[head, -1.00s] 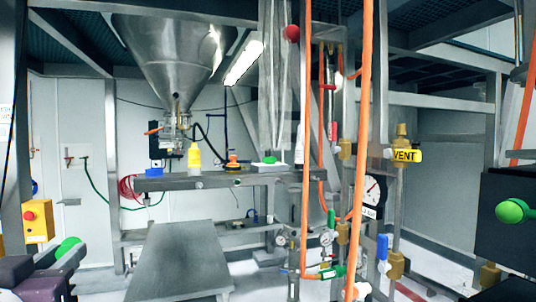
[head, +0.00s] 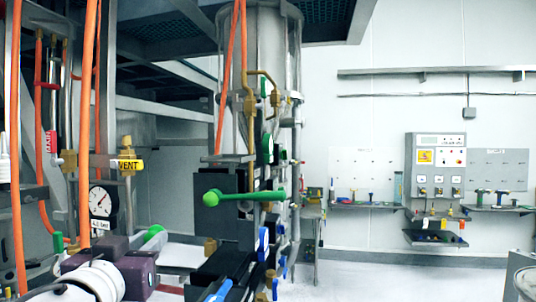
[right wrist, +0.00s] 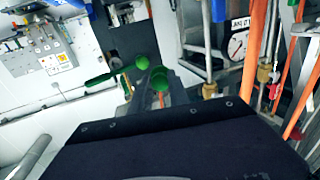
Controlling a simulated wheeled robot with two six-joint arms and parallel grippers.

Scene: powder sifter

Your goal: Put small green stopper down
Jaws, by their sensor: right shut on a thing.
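The small green stopper (head: 154,232) shows at the front end of my right gripper (head: 142,241), low in the left part of the head view. In the right wrist view the stopper (right wrist: 160,82) is round and green, and my right gripper (right wrist: 163,98) is shut on it, held up clear of any surface that I can make out. The dark wrist body hides most of the fingers in that view. My left gripper is not in view.
A green lever with a ball end (head: 245,195) sticks out ahead, right of the gripper. A gauge (head: 102,201), orange hoses (head: 88,130) and a VENT valve (head: 127,165) stand at left. A control panel (head: 435,165) and narrow wall shelves (head: 365,206) are at the far right.

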